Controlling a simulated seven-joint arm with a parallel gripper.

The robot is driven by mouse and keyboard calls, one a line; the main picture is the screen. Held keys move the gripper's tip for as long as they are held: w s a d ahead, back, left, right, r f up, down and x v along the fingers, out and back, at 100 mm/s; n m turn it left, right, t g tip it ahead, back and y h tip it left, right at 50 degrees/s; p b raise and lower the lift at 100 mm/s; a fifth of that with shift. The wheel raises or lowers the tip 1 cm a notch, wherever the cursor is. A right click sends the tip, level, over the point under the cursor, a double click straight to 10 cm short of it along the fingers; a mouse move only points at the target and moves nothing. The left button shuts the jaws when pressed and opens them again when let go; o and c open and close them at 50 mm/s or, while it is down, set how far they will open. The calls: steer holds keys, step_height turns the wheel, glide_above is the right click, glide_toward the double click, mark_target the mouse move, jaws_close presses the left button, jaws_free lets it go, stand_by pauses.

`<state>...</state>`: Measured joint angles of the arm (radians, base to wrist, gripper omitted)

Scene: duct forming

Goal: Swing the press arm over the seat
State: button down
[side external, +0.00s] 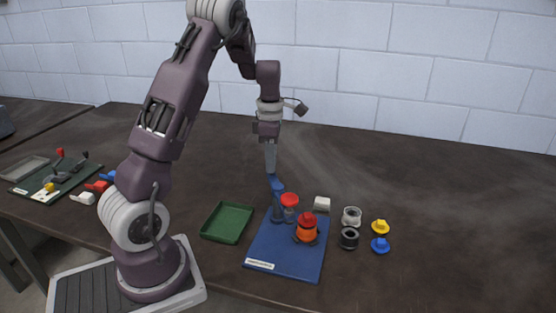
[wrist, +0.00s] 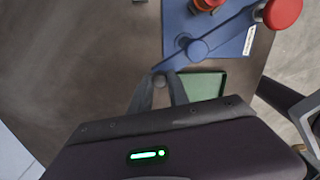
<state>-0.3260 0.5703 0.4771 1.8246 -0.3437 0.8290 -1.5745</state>
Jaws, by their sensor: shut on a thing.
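The blue press arm (wrist: 225,35) is a bar on a round pivot (wrist: 197,50) above the blue base board (side external: 262,255). A red knob (wrist: 282,12) is at its far end; it also shows in the side view (side external: 289,200). My gripper (wrist: 160,80) is shut on the near end of the bar; in the side view my gripper (side external: 271,170) points straight down on it. An orange and red piece (side external: 306,232) stands on the board, apart from the knob. It hides the seat. In the wrist view the red piece (wrist: 206,4) is cut off by the top edge.
A green tray (side external: 227,222) lies left of the board. A white block (side external: 322,203), white and black rings (side external: 351,216), and yellow and blue caps (side external: 380,236) lie to the right. Another board with small parts (side external: 50,178) is at far left. The back of the table is clear.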

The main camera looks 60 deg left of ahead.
steer(key=shift+s+d+n, duration=0.1)
steer(key=shift+s+n, duration=0.55)
steer(key=shift+n, duration=0.5)
steer(key=shift+s+n, duration=0.7)
steer(key=shift+n, duration=0.4)
steer(key=shift+s+d+n, duration=0.1)
steer(key=shift+s+n, duration=0.55)
steer(key=shift+n, duration=0.5)
steer(key=c, duration=1.3)
jaws_free()
steer(key=shift+o, duration=0.2)
step_height(320, 180, up, 7)
steer(key=shift+r, duration=0.1)
